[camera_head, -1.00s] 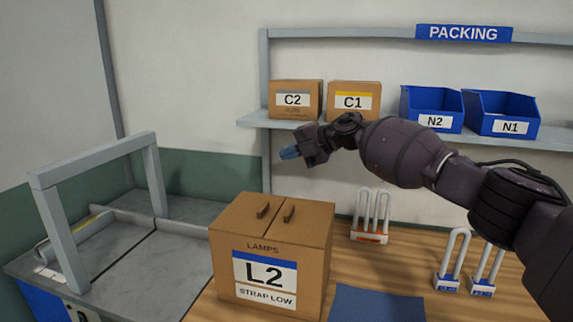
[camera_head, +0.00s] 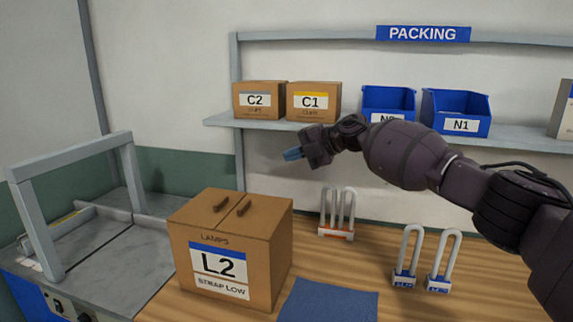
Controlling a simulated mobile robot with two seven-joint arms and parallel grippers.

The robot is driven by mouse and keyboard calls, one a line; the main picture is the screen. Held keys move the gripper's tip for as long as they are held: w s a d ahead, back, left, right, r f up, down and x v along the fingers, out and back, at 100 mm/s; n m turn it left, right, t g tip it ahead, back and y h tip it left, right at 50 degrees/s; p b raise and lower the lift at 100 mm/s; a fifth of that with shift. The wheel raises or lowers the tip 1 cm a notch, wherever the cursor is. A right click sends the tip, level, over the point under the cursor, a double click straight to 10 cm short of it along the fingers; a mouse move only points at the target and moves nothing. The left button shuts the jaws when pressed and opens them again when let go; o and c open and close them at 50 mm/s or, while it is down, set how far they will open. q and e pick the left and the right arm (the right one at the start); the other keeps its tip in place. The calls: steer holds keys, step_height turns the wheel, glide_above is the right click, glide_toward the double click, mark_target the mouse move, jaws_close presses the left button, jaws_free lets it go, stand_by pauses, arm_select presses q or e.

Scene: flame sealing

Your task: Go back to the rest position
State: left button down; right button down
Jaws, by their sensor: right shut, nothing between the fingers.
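My right arm comes in from the right, and my right gripper (camera_head: 293,154) is raised above the bench, behind and above the L2 box. My left gripper is not in view. The brown L2 box (camera_head: 225,250), labelled LAMPS and STRAP LOW, stands upright on the wooden bench (camera_head: 385,255). Two dark strips lie on its top.
A grey frame machine (camera_head: 75,215) stands at the left. The shelf (camera_head: 215,122) holds boxes C2 (camera_head: 259,87) and C1 (camera_head: 313,88) and blue bins, including N1 (camera_head: 455,102). White loop-shaped items (camera_head: 337,210) stand on the bench, near a blue mat (camera_head: 328,301).

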steer(key=s+a+r+m+t+y, duration=0.2)
steer(key=s+a+r+t+y, duration=0.25)
steer(key=a+r, duration=0.35)
steer(key=s+d+f+m+t+h, duration=0.3)
steer(key=s+d+f+m+h, duration=0.15)
steer(key=d+f+m, duration=0.45)
steer(key=s+d+f+m+t+h, duration=0.3)
steer(key=s+d+f+m, duration=0.25)
steer(key=f, duration=0.55)
steer(key=s+d+f+m+t+h, duration=0.35)
steer(key=d+f+m, duration=0.25)
steer(key=f+m, duration=0.3)
steer(key=s+d+f+m+g+h, duration=0.2)
steer(key=s+d+f, duration=0.2)
steer(key=s+f, duration=0.4)
steer(key=s+d+f+m+g+h, duration=0.2)
steer(key=s+d+f, duration=0.3)
steer(key=s+f, duration=0.3)
steer(key=s+d+f+m+g+h, duration=0.1)
steer(key=s+d+f+m+h, duration=0.1)
steer(key=s+d+f, duration=0.3)
steer(key=s+f, duration=0.3)
steer(key=s, duration=0.4)
steer(key=shift+s+d+f+g, duration=0.15)
steer(key=shift+g, duration=0.25)
